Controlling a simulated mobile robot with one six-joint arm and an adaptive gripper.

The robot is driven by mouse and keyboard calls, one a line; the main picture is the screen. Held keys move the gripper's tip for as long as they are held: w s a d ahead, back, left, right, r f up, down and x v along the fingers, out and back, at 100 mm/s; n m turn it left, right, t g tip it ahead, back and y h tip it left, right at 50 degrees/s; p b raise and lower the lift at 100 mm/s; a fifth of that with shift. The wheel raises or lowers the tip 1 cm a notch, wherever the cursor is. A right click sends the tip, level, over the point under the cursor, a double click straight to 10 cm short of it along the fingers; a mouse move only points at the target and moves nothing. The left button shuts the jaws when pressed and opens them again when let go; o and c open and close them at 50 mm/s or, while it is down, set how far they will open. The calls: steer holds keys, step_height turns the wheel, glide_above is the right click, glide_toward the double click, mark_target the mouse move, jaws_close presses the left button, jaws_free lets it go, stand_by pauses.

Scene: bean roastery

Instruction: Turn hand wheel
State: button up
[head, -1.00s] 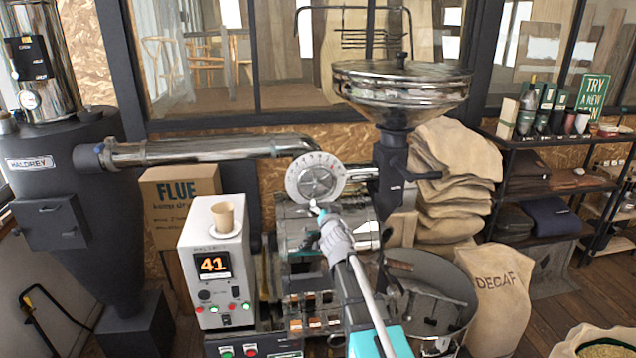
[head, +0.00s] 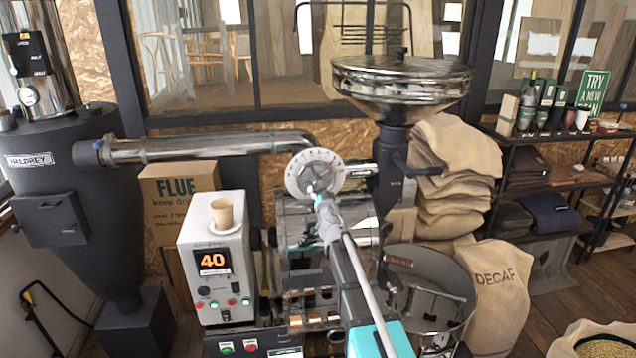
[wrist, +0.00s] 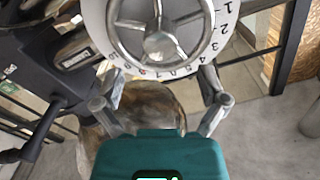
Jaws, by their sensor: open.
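The hand wheel (head: 315,174) is a metal spoked wheel with a white numbered dial around it, on the roaster's exhaust pipe. In the wrist view the hand wheel (wrist: 158,30) fills the top middle, with its spokes, hub and several dial numbers showing. My gripper (head: 314,190) is just in front of the lower part of the wheel in the head view. In the wrist view my gripper (wrist: 160,85) has its two fingers spread apart, near the dial's lower edge, with nothing held between them. I cannot tell whether the fingertips touch the dial.
A control box (head: 215,265) with a display reading 40 and a paper cup (head: 222,212) on top stands to the left. A steel hopper (head: 402,85) and stacked sacks (head: 455,180) are to the right. The silver pipe (head: 200,149) runs left from the wheel.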

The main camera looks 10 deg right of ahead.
mark_target(318, 185)
steer(key=w, duration=0.8)
steer(key=c, duration=1.3)
steer(key=shift+d, duration=0.1)
jaws_close()
steer(key=shift+a, duration=0.25)
